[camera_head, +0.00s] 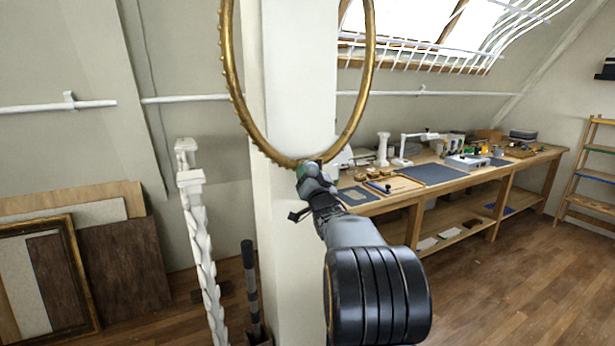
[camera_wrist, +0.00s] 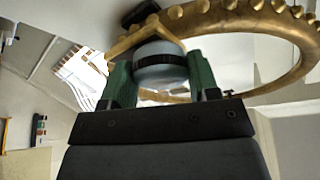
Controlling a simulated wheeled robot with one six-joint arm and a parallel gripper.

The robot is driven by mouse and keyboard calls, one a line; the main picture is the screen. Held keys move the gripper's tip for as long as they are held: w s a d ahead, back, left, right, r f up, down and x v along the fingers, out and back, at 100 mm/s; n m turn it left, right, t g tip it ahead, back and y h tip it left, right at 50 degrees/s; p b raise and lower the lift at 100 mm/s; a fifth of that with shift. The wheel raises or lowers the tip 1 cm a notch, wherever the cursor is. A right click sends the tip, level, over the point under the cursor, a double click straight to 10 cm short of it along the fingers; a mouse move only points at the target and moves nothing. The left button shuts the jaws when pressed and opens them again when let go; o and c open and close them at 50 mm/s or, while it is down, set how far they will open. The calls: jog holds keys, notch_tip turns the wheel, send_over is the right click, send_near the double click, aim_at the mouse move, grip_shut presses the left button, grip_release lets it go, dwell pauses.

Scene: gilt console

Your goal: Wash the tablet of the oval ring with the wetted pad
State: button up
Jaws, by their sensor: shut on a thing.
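The gilt oval ring (camera_head: 229,75) is upright in front of a white post in the head view, its top cut off. Its beaded rim (camera_wrist: 245,18) curves across the upper right of the wrist view. My gripper (camera_head: 310,172) is at the ring's lower end. In the wrist view its green fingers (camera_wrist: 160,62) are shut on a round, pale blue-grey pad (camera_wrist: 160,74) with a dark band. A gold angular piece, seemingly the tablet (camera_wrist: 124,45), lies just beyond the pad. I cannot tell whether they touch, and the pad hides part of it.
The white post (camera_head: 300,80) stands close behind the ring. A wooden workbench (camera_head: 480,186) with tools and mats runs along the right. A white twisted column (camera_head: 200,240) stands left, near leaning frames and panels (camera_head: 135,265). The wooden floor (camera_head: 520,285) is open at right.

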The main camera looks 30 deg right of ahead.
aim_at(320, 165)
jog(key=d, duration=0.5)
jog(key=shift+s+p, duration=0.25)
jog(key=shift+p, duration=0.05)
jog(key=shift+a+b, duration=0.25)
jog(key=shift+b, duration=0.05)
